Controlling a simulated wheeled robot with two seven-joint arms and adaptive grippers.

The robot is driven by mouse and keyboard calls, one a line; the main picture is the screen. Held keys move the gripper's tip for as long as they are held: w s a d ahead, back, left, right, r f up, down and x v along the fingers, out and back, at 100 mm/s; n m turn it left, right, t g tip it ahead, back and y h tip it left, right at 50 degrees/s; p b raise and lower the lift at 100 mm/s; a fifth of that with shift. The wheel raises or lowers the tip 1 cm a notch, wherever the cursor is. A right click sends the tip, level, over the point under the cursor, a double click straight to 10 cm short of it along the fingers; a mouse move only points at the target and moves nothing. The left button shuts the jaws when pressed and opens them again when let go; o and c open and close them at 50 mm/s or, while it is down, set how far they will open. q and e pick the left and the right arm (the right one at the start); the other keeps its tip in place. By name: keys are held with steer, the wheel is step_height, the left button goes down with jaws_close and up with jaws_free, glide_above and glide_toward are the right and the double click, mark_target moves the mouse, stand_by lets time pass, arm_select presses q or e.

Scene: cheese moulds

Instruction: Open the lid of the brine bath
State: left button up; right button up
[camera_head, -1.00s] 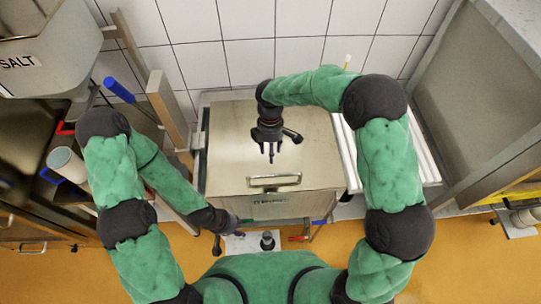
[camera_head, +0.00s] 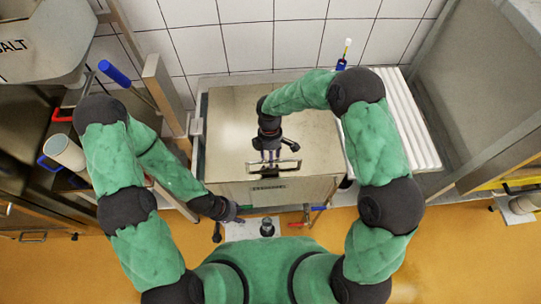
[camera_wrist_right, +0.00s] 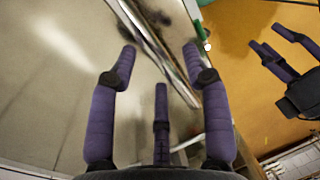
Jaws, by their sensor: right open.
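The brine bath is a steel box with a flat lid (camera_head: 232,130), lying shut. A bar handle (camera_head: 290,163) sits at the lid's near edge; in the right wrist view it runs as a slanting metal bar (camera_wrist_right: 152,45). My right gripper (camera_head: 268,158) is over the lid, right at the handle. Its purple fingers (camera_wrist_right: 158,62) are spread, with the bar ahead of and between the tips; contact cannot be told. My left gripper (camera_head: 238,218) is low in front of the bath's near left corner, off the lid. Its fingers (camera_wrist_right: 280,42) look spread and empty.
A tiled wall stands behind the bath. A wooden post (camera_head: 164,95) and a blue-handled tool (camera_head: 115,73) stand to the left. White ribbed draining boards (camera_head: 405,130) lie to the right. A small dark knob-like object (camera_head: 267,226) is in front of the bath.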

jaws_close()
steer(key=shift+r, duration=0.15)
steer(key=w+r+g+p, duration=0.1)
steer(key=w+r+p, duration=0.4)
steer(key=r, duration=0.7)
steer(key=w+r+g+p, duration=0.1)
steer(key=w+r+p, duration=0.5)
steer(key=r, duration=0.6)
steer(key=shift+w+g, duration=0.3)
steer(key=shift+w, duration=0.2)
steer(key=shift+d, duration=0.1)
